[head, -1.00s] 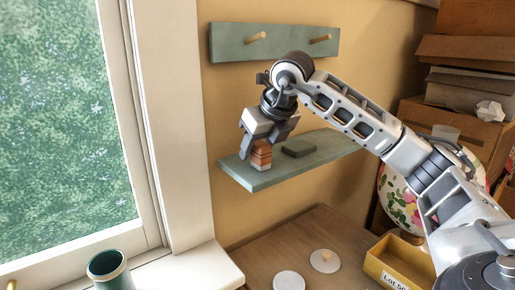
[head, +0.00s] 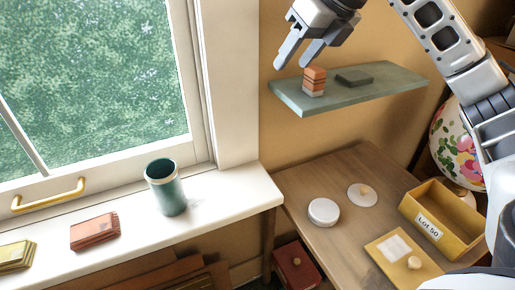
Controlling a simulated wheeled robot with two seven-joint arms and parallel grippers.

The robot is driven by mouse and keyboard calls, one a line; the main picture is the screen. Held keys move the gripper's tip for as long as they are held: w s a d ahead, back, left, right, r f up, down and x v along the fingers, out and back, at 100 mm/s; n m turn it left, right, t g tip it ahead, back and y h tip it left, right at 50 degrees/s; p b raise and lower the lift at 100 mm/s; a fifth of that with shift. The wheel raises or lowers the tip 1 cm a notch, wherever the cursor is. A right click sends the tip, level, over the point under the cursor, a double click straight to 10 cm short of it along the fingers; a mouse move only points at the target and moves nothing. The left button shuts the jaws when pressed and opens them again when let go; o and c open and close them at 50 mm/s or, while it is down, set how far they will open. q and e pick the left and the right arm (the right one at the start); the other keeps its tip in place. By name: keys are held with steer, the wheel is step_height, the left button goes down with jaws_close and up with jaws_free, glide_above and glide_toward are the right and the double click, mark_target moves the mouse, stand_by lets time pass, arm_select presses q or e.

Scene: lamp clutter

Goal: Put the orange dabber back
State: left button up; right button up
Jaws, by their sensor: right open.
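The orange dabber (head: 314,78), a small striped orange block with a pale base, stands upright on the left end of the green wall shelf (head: 390,86). My right gripper (head: 293,64) is open and empty, with its fingertips up and to the left of the dabber and apart from it in the picture. My left gripper is out of view.
A dark flat block (head: 354,78) lies on the shelf. The windowsill (head: 225,205) holds a green cup (head: 167,190), a red-brown block (head: 95,231) and a yellow block (head: 16,256). Below, the wooden table (head: 320,180) bears a white round tin (head: 323,212) and a yellow box (head: 440,220).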

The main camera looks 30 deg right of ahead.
steer(key=s+a+f+g+y, duration=0.2)
steer(key=a+f+y, duration=0.2)
steer(key=a+y, duration=0.55)
steer(key=s+a+f+g+y, duration=0.1)
steer(key=a+f+y, duration=0.35)
steer(key=a, duration=0.95)
steer(key=w+d+f+m+t+h, duration=0.1)
steer(key=d+f+m+t+h, duration=0.15)
steer(key=f+m+t, duration=0.7)
steer(key=w+d+f+m+t+h, duration=0.15)
steer(key=m+t+h, duration=0.35)
steer(key=m, duration=1)
steer(key=s+f+m+g+h, duration=0.2)
steer(key=s+f+m, duration=0.3)
steer(key=f, duration=0.5)
steer(key=s+f+m+g+h, duration=0.3)
steer(key=s+f+m+g, duration=0.1)
steer(key=s+f, duration=0.5)
step_height(320, 180, down, 2)
steer(key=shift+d+f+m+h, duration=0.1)
steer(key=shift+d+m+h, duration=0.2)
steer(key=shift+m, duration=0.25)
steer(key=shift+s+g, duration=0.1)
steer(key=shift+g, duration=0.15)
